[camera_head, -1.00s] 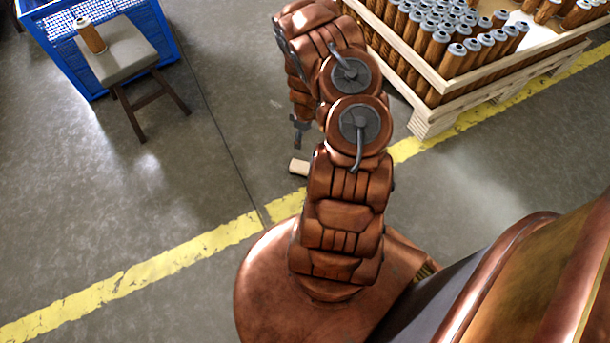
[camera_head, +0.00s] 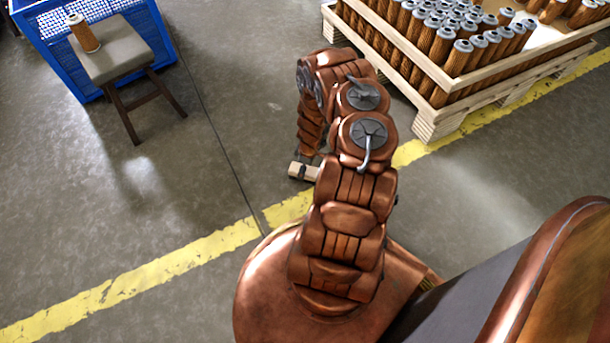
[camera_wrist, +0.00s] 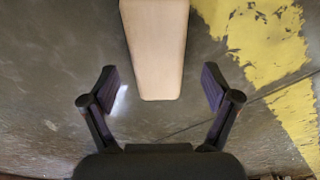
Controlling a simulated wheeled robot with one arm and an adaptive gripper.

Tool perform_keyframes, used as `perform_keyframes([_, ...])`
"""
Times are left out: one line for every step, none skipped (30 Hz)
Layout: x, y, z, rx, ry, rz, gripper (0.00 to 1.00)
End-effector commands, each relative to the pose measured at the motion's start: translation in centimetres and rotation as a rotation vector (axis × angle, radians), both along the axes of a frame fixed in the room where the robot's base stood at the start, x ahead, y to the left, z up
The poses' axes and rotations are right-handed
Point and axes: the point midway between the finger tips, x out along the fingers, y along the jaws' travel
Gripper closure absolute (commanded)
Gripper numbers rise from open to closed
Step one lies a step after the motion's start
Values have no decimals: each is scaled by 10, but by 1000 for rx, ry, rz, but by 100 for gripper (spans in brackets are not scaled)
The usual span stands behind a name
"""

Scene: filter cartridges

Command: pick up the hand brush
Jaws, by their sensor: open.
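The hand brush (camera_head: 297,170) lies on the floor beside the yellow line, and my arm hides part of it in the head view. In the wrist view a pale wooden part of the hand brush (camera_wrist: 155,48) reaches down from the top edge, and its end lies between the line of my two fingers. My gripper (camera_wrist: 160,88) is open and empty, with one finger on each side of that wooden part and a gap on both sides. In the head view my arm hides the fingers, so I cannot tell their height above the floor there.
A wooden crate (camera_head: 440,108) full of filter cartridges stands at the upper right. A stool (camera_head: 125,62) with one cartridge (camera_head: 83,33) on it stands at the upper left, by a blue crate (camera_head: 160,40). The floor between them is clear.

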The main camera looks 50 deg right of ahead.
Motion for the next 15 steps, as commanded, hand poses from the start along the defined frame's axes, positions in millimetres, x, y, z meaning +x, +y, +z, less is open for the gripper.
perform_keyframes([0, 0, -4, 0, 0, 0, 12])
perform_keyframes([0, 0, -6, 0, 0, -1, 12])
perform_keyframes([0, -1, -9, 0, 0, -1, 12])
perform_keyframes([0, -1, -12, 0, 0, -2, 12])
perform_keyframes([0, -1, -15, 0, 0, -1, 12])
perform_keyframes([0, -1, -20, 0, 0, -1, 12])
perform_keyframes([0, -1, -23, 0, 0, 0, 12])
perform_keyframes([0, -2, -26, 0, 0, 0, 12])
perform_keyframes([0, -2, -30, 0, 0, 0, 12])
perform_keyframes([0, -3, -33, 0, 0, 0, 12])
perform_keyframes([1, -2, -36, 0, 0, 0, 12])
perform_keyframes([1, -2, -41, 1, 0, 1, 12])
perform_keyframes([2, -2, -44, 1, 0, 1, 12])
perform_keyframes([2, -1, -47, 1, 0, 1, 12])
perform_keyframes([2, -1, -49, 1, 0, 0, 12])
